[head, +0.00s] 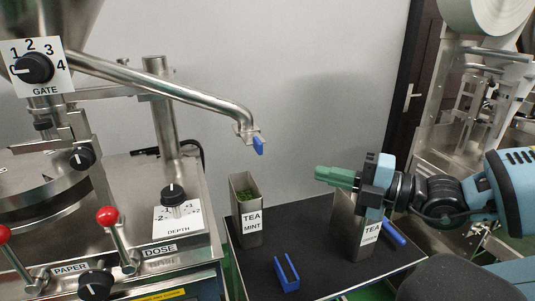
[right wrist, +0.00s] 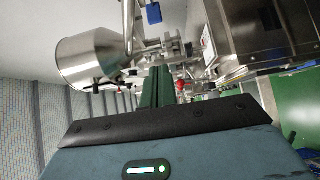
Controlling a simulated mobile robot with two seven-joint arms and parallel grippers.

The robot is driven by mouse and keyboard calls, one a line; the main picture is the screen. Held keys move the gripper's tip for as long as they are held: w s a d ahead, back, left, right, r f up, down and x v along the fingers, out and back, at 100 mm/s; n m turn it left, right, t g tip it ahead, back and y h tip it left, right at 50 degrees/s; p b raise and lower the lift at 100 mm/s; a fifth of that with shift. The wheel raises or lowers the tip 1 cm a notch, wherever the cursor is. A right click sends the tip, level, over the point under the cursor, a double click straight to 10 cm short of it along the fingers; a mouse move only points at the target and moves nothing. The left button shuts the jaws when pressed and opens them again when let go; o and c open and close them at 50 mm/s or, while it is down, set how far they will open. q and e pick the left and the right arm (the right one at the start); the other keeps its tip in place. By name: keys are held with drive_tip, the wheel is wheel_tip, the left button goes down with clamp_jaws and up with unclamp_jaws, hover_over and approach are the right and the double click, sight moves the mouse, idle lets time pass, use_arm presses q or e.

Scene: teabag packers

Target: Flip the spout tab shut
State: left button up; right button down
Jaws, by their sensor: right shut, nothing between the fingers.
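The spout is a bent steel tube running from the hopper on the left, with its mouth above the mint tin. A small blue tab (head: 258,145) hangs at the mouth in the head view; it also shows at the top of the right wrist view (right wrist: 153,13). My right gripper (head: 322,174) has green fingers, shut and empty, pointing left toward the spout. It is to the right of the tab and lower in the picture, clearly apart from it. My left gripper is not in view.
An open tin labelled TEA MINT (head: 248,222) stands on the black-topped table (head: 325,255). A second TEA tin (head: 368,240) stands below my right gripper. A blue clip (head: 287,273) and another blue piece (head: 394,233) lie nearby. The packing machine with red-knobbed levers fills the left.

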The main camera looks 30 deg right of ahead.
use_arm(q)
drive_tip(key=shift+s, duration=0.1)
use_arm(e)
drive_tip(key=shift+d, duration=0.1)
approach(258, 145)
drive_tip(key=s+a+f, duration=0.2)
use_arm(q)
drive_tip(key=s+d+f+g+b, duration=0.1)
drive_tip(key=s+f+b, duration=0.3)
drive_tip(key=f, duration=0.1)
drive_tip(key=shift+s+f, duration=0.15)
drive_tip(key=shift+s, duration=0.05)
use_arm(e)
drive_tip(key=w+a, duration=0.1)
drive_tip(key=w, duration=0.6)
drive_tip(key=shift+a+r, duration=0.2)
drive_tip(key=shift+r, duration=0.2)
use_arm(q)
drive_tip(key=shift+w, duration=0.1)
